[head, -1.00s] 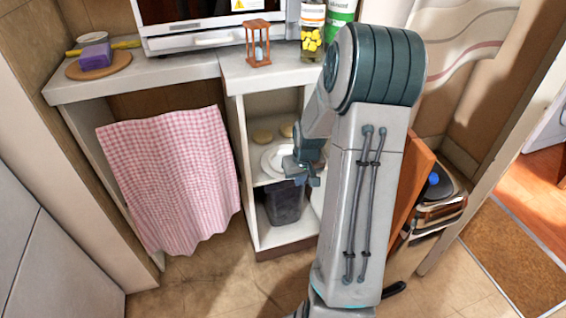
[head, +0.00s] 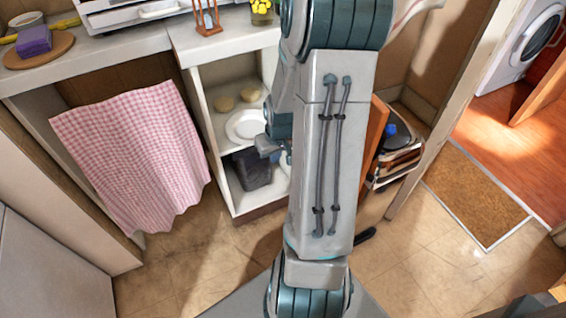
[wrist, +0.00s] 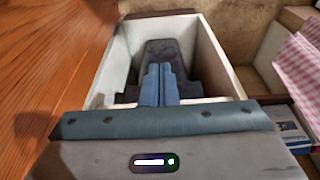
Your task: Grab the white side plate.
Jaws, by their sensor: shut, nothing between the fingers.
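The white side plate (head: 246,125) lies on the middle shelf of the open white cabinet (head: 196,108). Its right edge is close to or behind my arm in the head view. My gripper (head: 267,150) is at the cabinet's open front, just below and right of the plate in the picture; contact cannot be made out. In the wrist view my gripper (wrist: 158,84) is shut and empty, with its fingers together in front of a dark bin. I cannot make out the plate in the wrist view.
The dark bin (head: 250,168) stands on the lower shelf. Two round tan items (head: 224,103) sit behind the plate. A pink checked cloth (head: 140,155) hangs at the left, and an orange wooden door (head: 376,130) stands open at the right. Floor in front is clear.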

